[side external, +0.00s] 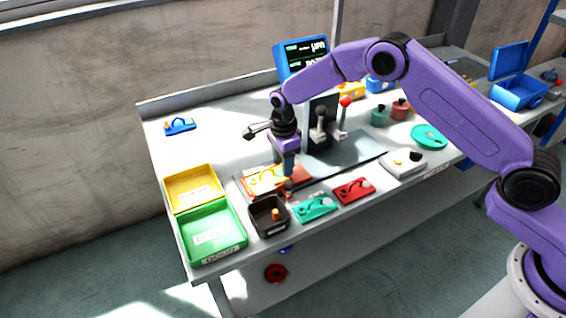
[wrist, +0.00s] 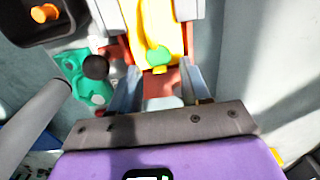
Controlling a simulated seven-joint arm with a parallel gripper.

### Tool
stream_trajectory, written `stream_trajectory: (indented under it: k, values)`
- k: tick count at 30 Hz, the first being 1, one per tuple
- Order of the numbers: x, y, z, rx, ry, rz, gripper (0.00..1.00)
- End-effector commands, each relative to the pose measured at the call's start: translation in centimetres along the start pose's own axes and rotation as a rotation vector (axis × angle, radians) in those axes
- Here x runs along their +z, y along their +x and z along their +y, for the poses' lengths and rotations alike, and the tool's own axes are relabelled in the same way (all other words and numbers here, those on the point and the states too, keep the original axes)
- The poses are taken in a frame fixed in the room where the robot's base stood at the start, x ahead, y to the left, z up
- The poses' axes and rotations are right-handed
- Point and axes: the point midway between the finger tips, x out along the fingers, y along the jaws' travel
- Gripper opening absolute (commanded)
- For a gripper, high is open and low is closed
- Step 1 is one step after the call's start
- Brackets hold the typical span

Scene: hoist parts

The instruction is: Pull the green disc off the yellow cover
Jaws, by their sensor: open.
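The yellow cover (wrist: 148,22) lies on a red base (wrist: 165,88) and runs up to the top of the wrist view. The green disc (wrist: 158,57) sits on the near end of the cover. My gripper (wrist: 158,66) is open and empty, with one finger on each side of the disc in that picture. I cannot tell how far above the disc the fingertips are. In the side external view the yellow cover (side external: 263,181) is at the table's front, and my gripper (side external: 287,181) points down at its right end. The disc cannot be made out there.
A dark bin (side external: 269,222) with an orange peg, a teal part (side external: 315,207) and a red part (side external: 353,190) lie close in front. Yellow (side external: 183,201) and green (side external: 232,244) trays stand left. A lever unit (side external: 321,140) stands close behind my gripper. The back left is mostly clear.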

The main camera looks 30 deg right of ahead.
Motion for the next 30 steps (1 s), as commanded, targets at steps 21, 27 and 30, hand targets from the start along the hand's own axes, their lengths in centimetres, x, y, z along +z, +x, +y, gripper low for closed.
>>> stream_trajectory:
  k: [21,27,30]
  values:
    - [0.01,0.61,0.02,0.000,-0.001,0.000,0.00]
    - [0.01,0.63,0.05,0.001,-0.001,0.000,0.00]
    - [0.01,0.61,0.06,0.002,-0.001,0.001,0.00]
